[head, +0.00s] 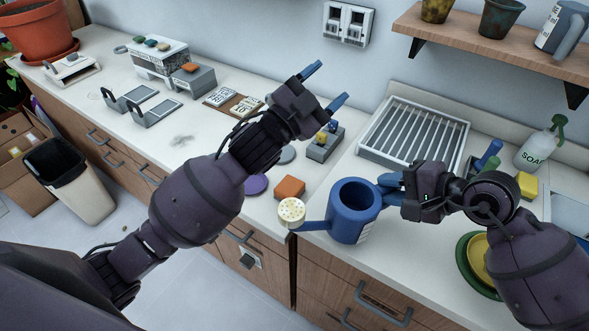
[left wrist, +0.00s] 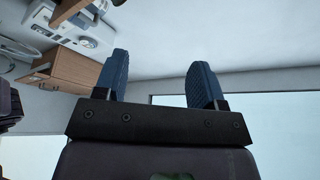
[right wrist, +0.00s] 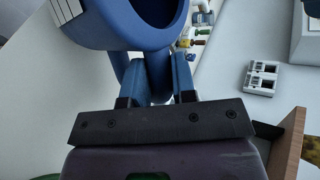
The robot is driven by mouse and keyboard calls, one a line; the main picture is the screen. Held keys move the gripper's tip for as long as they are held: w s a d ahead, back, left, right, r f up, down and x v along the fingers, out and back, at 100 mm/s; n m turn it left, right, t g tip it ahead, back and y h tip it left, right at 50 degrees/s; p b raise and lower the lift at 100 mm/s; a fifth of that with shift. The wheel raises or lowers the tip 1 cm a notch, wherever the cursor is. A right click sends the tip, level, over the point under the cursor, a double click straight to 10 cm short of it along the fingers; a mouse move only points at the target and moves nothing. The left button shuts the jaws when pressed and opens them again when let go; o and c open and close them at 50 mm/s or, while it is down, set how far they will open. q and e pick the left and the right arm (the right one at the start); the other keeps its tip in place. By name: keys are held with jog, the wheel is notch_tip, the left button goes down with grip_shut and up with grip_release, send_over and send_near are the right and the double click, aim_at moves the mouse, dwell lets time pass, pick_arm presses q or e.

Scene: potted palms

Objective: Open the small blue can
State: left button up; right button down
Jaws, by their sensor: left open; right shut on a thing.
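A blue watering can (head: 353,212) with an open top and a pale round sprinkler head (head: 291,212) is near the counter's front edge, spout to the left. My right gripper (head: 386,188) is shut on its handle, at the can's right side. The can's body (right wrist: 125,22) and its handle (right wrist: 158,75) between the fingers also show in the right wrist view. I cannot tell whether the can touches the counter. My left gripper (head: 325,86) is open and empty, raised near the wall behind the counter. Its spread fingers show in the left wrist view (left wrist: 160,62).
An orange block (head: 290,188) and a purple disc (head: 256,185) lie left of the can. A slatted drying rack (head: 414,134) stands behind it. A soap bottle (head: 538,148), a yellow sponge (head: 526,185) and stacked plates (head: 470,270) are at the right. A shelf (head: 470,38) overhangs the right side.

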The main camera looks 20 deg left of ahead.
pick_arm(q)
jog(key=s+d+r+m+g+h, duration=0.4)
jog(key=d+r+m+g+h, duration=0.15)
jog(key=r+m, duration=0.35)
jog(key=s+d+r+m+g+h, duration=0.45)
jog(key=r+m+g+h, duration=0.2)
jog(key=m, duration=0.45)
jog(key=s+d+r+m+g+y, duration=0.2)
jog(key=s+d+m+g+y, duration=0.3)
jog(key=s+m+g, duration=1)
jog(key=m+t+y, duration=0.9)
jog(key=m+y, duration=0.9)
jog(key=m, duration=0.7)
send_over(294, 207)
jog(key=d, duration=0.1)
jog(key=f, duration=1.8)
jog(key=shift+s+f, duration=0.1)
jog(key=shift+s, duration=0.3)
jog(key=shift+w+a+m+y, duration=0.15)
jog(key=shift+a+m+y, duration=0.15)
jog(key=shift+a+m, duration=0.15)
jog(key=shift+w+f, duration=0.2)
jog(key=shift+f, duration=3.8)
jog(key=shift+c, duration=0.3)
